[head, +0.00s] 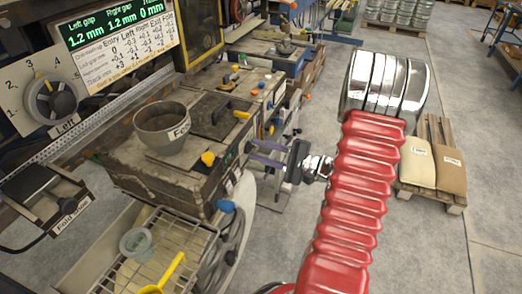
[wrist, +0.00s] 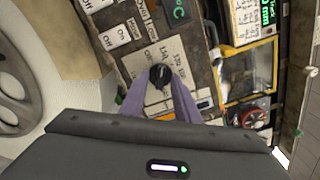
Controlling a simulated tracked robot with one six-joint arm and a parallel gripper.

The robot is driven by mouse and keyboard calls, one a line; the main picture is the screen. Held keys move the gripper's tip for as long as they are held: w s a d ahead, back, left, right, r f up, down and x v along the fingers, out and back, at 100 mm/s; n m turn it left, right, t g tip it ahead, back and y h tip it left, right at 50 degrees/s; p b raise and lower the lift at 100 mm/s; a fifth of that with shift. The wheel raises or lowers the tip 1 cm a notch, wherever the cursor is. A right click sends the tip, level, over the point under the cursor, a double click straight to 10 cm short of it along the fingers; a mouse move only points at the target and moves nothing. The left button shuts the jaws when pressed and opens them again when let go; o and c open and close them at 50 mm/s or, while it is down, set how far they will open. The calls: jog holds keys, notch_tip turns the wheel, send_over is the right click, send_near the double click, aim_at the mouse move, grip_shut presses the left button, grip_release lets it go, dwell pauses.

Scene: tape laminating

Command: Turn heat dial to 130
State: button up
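The heat dial (wrist: 160,74) is a small black round knob on a pale plate with printed numbers, on the machine's side panel in the wrist view. The numbers are too small to read surely, and so is the dial's setting. My gripper (wrist: 160,84) has two purple fingers, one on each side of the knob in the picture, with a gap between them. It looks open, and I see no clear contact with the knob. In the head view my gripper (head: 251,153) points left at the machine's end panel, where the dial cannot be made out.
A grey pot (head: 162,128) stands on the machine top. A blue knob (head: 225,206) and a handwheel (head: 228,245) are below the panel. A wire rack (head: 155,262) holds a yellow ladle. Sacks on a pallet (head: 432,195) lie right of my arm. Grey floor is open beyond.

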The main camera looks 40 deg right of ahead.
jog(key=shift+c, duration=0.6)
grip_shut()
jog(key=shift+d, duration=0.1)
jog(key=shift+m, duration=0.3)
jog(key=m, duration=0.7)
dwell(0.4)
